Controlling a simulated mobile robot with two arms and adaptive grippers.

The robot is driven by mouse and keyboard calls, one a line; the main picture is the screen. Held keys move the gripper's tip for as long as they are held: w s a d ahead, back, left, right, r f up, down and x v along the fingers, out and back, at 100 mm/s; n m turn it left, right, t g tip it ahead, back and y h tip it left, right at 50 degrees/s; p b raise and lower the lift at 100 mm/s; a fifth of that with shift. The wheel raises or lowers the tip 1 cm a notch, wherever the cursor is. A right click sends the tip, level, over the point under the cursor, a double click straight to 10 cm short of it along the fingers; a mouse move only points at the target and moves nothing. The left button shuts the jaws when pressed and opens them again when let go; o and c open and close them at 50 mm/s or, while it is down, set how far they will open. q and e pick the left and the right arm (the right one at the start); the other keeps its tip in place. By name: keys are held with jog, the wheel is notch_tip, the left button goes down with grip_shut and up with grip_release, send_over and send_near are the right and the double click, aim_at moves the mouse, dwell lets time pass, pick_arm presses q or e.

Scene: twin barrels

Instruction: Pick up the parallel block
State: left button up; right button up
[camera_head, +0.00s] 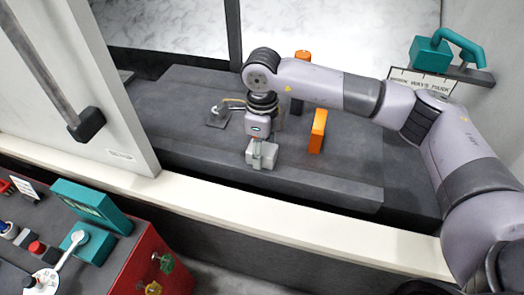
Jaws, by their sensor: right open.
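My right arm reaches in from the right over the dark grey slab. My right gripper (260,147) points down, open, with its fingers at a light grey block (263,158), seemingly the parallel block. The block lies near the slab's front edge; the fingers overlap its top in the picture, and I cannot tell whether they touch it. An upright orange block (317,130) stands a little to the right of the gripper, apart from it. My left gripper is not in view.
A dark post with an orange top (302,61) stands behind my arm. A small device with a cable (217,112) is left of the gripper. A white ledge (300,226) runs along the front. A teal handled object (430,54) is at the back right; a red cabinet (140,262) is at the lower left.

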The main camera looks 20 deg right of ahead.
grip_shut()
dwell(0.6)
jog(key=shift+w+r, duration=0.15)
